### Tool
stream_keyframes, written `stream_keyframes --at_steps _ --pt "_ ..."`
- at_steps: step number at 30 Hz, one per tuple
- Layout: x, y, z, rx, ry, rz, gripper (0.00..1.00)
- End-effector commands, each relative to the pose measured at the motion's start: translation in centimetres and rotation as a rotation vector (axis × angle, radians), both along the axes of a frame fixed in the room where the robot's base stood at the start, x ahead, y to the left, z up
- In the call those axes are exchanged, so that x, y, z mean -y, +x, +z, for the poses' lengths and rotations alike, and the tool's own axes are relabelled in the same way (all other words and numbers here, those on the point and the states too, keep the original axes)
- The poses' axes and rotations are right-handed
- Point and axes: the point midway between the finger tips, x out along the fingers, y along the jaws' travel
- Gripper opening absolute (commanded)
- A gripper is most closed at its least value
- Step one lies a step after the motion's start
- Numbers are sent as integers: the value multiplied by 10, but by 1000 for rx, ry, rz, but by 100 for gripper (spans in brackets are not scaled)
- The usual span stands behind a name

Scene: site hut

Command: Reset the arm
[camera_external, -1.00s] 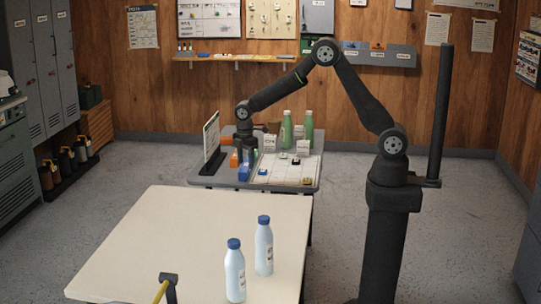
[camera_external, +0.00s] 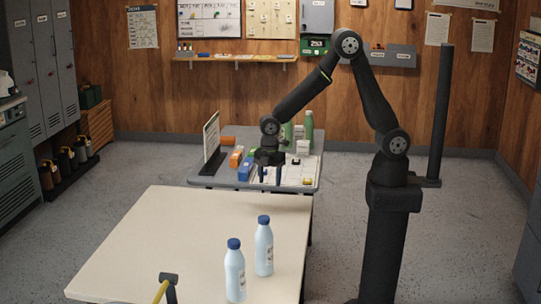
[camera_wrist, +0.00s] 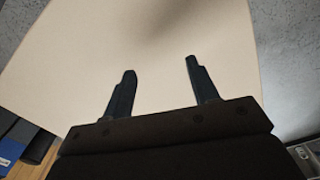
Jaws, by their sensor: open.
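My gripper (camera_external: 270,176) is open and empty, pointing down in the outside view near the front edge of the grey table (camera_external: 204,181). Its two dark fingers (camera_wrist: 160,85) stand apart in the wrist view, with only the bare cream tabletop (camera_wrist: 95,40) beyond them. In the outside view my arm bends up and over from its column at the right. The gripper hides part of the things on the grey table behind it.
Two blue-capped bottles (camera_external: 235,272) (camera_external: 264,247) stand on the cream table (camera_external: 180,235), near a hammer (camera_external: 167,284). The cream table's left part is clear.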

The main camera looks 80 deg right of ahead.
Motion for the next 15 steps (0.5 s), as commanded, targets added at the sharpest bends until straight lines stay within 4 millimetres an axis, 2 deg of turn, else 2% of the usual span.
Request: stream_keyframes --at_steps 6,15 --pt "-22 -32 -1 -1 0 81 54" --pt "-33 -51 -2 0 0 128 54"
